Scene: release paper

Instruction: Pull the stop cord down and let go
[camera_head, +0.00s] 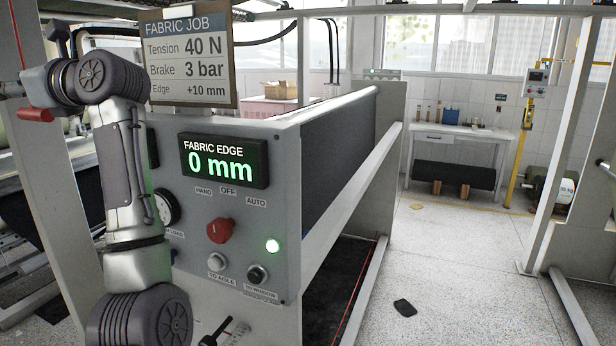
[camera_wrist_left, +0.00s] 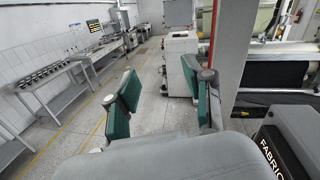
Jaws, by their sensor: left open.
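No cord or handle is seen between the fingers. In the head view its fingertips are not clear. My right gripper is in neither view.
A control panel with a fabric edge display (camera_head: 223,160) reading 0 mm and a red knob (camera_head: 220,230) stands right of my left arm. A job sign (camera_head: 188,58) hangs above. The aisle floor (camera_head: 455,270) is mostly clear.

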